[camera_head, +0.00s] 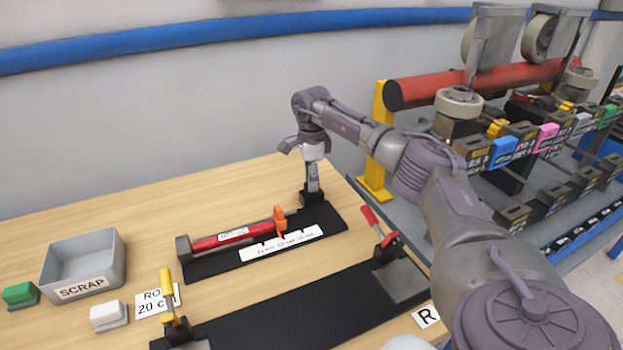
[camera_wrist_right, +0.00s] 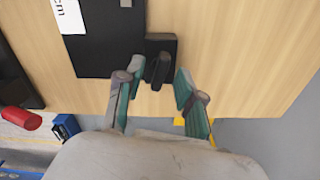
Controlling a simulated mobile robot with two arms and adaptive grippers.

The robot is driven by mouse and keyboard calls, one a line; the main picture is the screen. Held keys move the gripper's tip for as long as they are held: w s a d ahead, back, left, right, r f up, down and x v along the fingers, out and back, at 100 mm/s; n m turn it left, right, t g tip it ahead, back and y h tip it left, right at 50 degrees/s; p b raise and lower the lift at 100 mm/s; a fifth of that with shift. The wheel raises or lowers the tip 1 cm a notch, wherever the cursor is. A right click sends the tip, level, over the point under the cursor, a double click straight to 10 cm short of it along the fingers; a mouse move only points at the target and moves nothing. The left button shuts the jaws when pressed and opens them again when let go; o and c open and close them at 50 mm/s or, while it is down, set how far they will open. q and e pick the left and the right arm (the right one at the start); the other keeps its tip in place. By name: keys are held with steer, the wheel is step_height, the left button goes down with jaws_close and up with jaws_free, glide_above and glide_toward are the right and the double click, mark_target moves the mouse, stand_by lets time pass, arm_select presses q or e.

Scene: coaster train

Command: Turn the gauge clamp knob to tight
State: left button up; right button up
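The gauge (camera_head: 230,240) is a black base with a red bar, an orange slider (camera_head: 280,222) and a white scale strip. My right gripper (camera_head: 313,184) points down at the base's far right end and hides much of what is there in the head view. In the right wrist view a dark clamp knob (camera_wrist_right: 157,70) stands on a black block at the end of the base. My right gripper's two fingers (camera_wrist_right: 159,80) are apart, one on each side of the knob; I cannot tell if either touches it. My left gripper is in neither view.
A longer black fixture (camera_head: 290,308) with a red handle and a yellow handle lies in front of the gauge. A grey SCRAP bin (camera_head: 85,262), a green block (camera_head: 20,294) and a white block (camera_head: 108,314) are at left. A rack of labelled bins stands at right.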

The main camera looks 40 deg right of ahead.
steer(key=shift+f, duration=0.35)
jaws_close()
